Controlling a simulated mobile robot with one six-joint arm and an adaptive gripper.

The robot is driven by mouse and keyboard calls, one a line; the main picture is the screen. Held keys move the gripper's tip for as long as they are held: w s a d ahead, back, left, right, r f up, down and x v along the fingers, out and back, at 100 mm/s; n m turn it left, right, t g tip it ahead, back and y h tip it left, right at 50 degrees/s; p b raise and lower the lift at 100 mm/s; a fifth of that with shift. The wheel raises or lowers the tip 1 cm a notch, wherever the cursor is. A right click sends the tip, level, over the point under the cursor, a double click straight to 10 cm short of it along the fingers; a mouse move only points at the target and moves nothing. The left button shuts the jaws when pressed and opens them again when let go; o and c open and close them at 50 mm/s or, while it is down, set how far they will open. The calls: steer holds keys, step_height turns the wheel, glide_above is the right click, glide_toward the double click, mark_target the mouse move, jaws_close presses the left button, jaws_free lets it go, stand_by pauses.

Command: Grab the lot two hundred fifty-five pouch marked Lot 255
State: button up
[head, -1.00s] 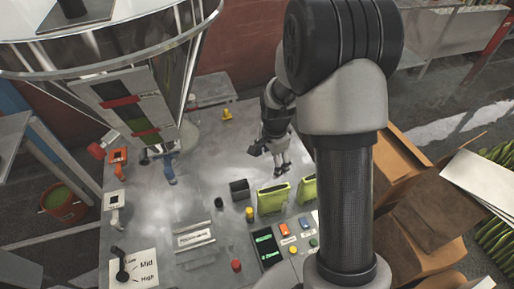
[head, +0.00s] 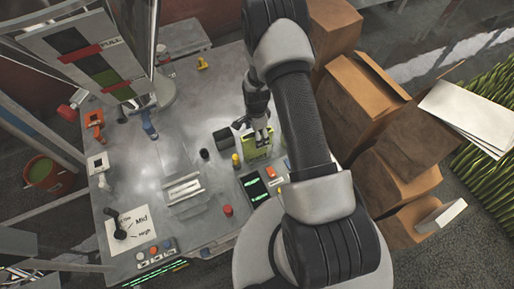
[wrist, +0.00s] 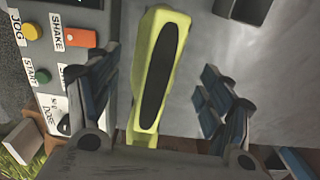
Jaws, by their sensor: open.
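A yellow-green pouch (head: 255,150) with a dark oval top stands on the grey machine table, right of the middle. In the wrist view the pouch (wrist: 147,106) stands between my fingers, nearer the left finger. No lot marking on it can be read. My gripper (head: 261,135) is open, right at the top of this pouch in the head view. In the wrist view my gripper (wrist: 160,82) has a finger on each side of the pouch, with visible gaps. A second green pouch is not clearly visible; my arm covers the area to the right.
Cardboard boxes (head: 372,105) are stacked on the right. The table's left middle is mostly clear.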

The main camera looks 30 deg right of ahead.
mark_target(251, 156)
steer(key=shift+s+f+b, duration=0.2)
steer(key=shift+f+b, duration=0.55)
steer(key=shift+f, duration=2.1)
steer(key=shift+f+b, duration=0.25)
steer(key=shift+b, duration=0.1)
steer(key=shift+c, duration=0.5)
steer(key=c, duration=1)
